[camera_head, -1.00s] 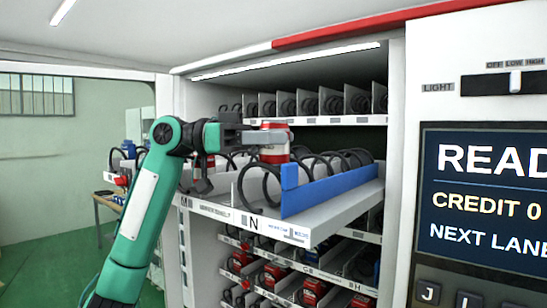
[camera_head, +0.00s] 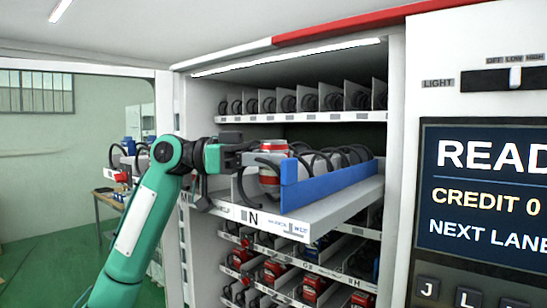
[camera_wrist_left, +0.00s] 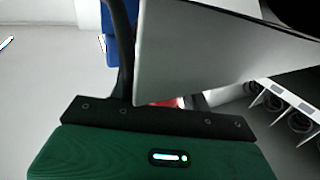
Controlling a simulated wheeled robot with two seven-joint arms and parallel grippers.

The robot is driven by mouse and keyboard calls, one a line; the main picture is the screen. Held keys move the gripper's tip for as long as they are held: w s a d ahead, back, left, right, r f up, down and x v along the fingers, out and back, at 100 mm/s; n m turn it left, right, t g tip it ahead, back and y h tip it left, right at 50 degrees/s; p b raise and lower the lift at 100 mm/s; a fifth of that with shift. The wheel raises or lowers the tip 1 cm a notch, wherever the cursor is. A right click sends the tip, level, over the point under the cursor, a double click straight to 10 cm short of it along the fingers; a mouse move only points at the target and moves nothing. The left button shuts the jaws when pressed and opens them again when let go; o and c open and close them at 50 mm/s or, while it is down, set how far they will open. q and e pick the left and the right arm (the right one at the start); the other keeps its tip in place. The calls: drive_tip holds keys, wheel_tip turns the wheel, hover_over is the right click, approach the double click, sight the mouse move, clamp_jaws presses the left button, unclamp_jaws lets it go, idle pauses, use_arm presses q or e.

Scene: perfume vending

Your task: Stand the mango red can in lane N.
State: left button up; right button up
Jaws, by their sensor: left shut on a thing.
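The red can with pale bands (camera_head: 269,176) is upright inside lane N, between the grey divider and the blue divider (camera_head: 335,186). The black coil of the lane partly hides it. The lane's front edge carries the letter N (camera_head: 253,218). My left gripper (camera_head: 264,160) reaches in from the left and is shut on the can near its upper part. In the left wrist view a small red patch (camera_wrist_left: 166,103) shows beside a large grey panel (camera_wrist_left: 205,50); the rest of the can is hidden there. I cannot tell whether the can's base touches the lane floor. My right gripper is not in view.
The pulled-out tray (camera_head: 305,232) sticks out of the cabinet. An upper shelf (camera_head: 330,117) with coils and dividers is above it. Lower shelves hold red items (camera_head: 312,290). The display panel (camera_head: 485,190) stands at right.

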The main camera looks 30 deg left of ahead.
use_arm(q)
drive_tip(key=shift+f, duration=0.35)
drive_tip(key=o, duration=0.8)
drive_tip(key=shift+r, duration=0.1)
